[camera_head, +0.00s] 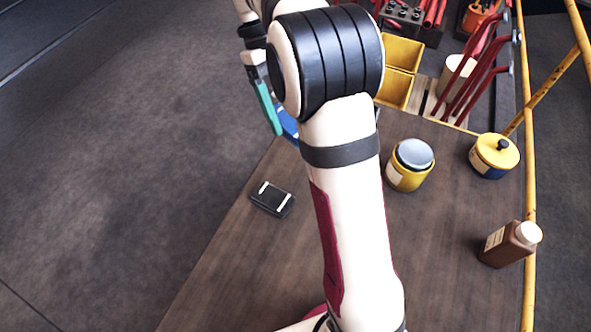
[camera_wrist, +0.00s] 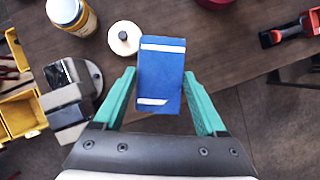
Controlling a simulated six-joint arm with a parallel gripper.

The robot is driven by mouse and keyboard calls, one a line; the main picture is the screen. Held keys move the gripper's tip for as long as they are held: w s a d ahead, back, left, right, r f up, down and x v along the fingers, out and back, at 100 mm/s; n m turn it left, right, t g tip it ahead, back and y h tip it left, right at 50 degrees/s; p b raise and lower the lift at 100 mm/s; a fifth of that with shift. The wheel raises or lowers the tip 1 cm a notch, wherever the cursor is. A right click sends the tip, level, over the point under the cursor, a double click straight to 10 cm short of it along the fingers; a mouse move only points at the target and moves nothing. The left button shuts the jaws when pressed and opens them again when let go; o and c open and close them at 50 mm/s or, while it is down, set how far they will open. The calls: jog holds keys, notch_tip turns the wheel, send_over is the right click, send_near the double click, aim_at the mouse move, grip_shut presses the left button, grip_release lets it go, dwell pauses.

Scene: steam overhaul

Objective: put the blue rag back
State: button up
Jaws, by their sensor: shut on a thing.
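The blue rag (camera_wrist: 161,78) is a folded, flat blue block with white stripes. In the wrist view it sits between the teal fingers of my gripper (camera_wrist: 159,90), which is shut on it. In the head view only a small blue part of the rag (camera_head: 288,124) shows beside a teal finger of my gripper (camera_head: 275,115), near the bench's left edge. My arm hides most of the rag and the other finger there. I cannot tell how high the rag is above the bench.
A dark block with white stripes (camera_head: 272,199) lies on the wooden bench (camera_head: 225,265). A yellow jar with a grey lid (camera_head: 410,165), a yellow-lidded tin (camera_head: 494,156) and a brown bottle (camera_head: 510,245) stand at the right. Yellow bins (camera_head: 402,53) and red-handled tools (camera_head: 485,70) are behind.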

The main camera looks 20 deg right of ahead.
jog(key=shift+s+d+f+m, duration=0.4)
jog(key=shift+s+d+f, duration=0.15)
jog(key=shift+s+f, duration=0.2)
jog(key=shift+s+d+f+n, duration=0.15)
jog(key=shift+d+f+n, duration=0.55)
jog(key=shift+d+f, duration=0.55)
jog(key=d+f+n+t+h, duration=0.3)
jog(key=d+f+n, duration=0.4)
jog(key=f+n, duration=0.15)
jog(key=w+a+f, duration=0.3)
jog(key=a+f, duration=0.1)
jog(key=w+a+f, duration=0.4)
jog(key=shift+w+a+f, duration=0.25)
jog(key=shift+f, duration=1.9)
jog(key=shift+f, duration=0.1)
